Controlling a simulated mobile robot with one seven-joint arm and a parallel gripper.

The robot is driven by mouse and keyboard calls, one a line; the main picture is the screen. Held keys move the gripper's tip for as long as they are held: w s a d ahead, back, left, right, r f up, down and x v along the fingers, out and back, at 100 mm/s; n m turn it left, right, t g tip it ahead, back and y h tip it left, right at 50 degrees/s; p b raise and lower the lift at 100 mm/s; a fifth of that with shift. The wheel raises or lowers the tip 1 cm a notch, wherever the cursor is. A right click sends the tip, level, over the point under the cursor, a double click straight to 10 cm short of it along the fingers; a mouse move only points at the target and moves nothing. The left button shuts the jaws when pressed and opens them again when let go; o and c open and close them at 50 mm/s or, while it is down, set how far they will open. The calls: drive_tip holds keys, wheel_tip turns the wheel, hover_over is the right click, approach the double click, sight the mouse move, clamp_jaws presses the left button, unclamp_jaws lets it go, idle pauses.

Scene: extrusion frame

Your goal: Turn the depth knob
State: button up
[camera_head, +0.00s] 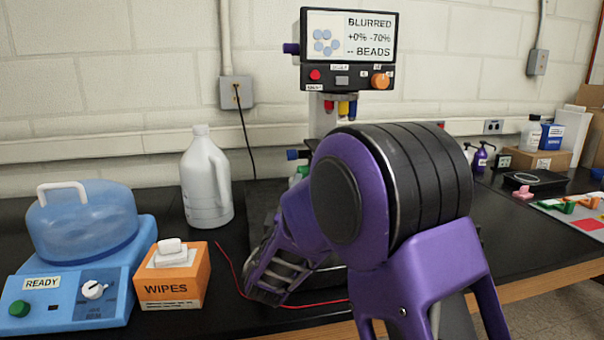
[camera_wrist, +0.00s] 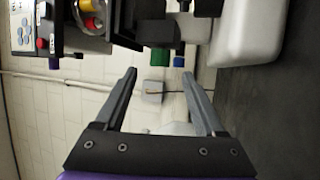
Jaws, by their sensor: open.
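The instrument has a display (camera_head: 349,35) reading "BLURRED +0% -70% -- BEADS". An orange knob (camera_head: 381,81) sits at the panel's lower right, and a purple knob (camera_head: 290,48) sticks out at the display's left side. Lower, a blue knob (camera_head: 292,155) sticks out left of the stand. The wrist view shows a green knob (camera_wrist: 160,57) and the blue knob (camera_wrist: 178,61) close together. I cannot read which knob is labelled depth. My gripper (camera_wrist: 159,73) is open and empty, its fingertips near the green and blue knobs; contact is not clear. My arm hides much of the stand.
A white jug (camera_head: 205,185), an orange wipes box (camera_head: 172,275) and a blue READY machine (camera_head: 75,285) stand on the black bench to the left. A red wire (camera_head: 232,265) lies on the bench front. Bottles (camera_head: 482,158) and boxes stand at the right.

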drive_tip(key=x, duration=0.8)
drive_tip(key=shift+w, duration=0.2)
drive_tip(key=shift+r, duration=0.1)
clamp_jaws()
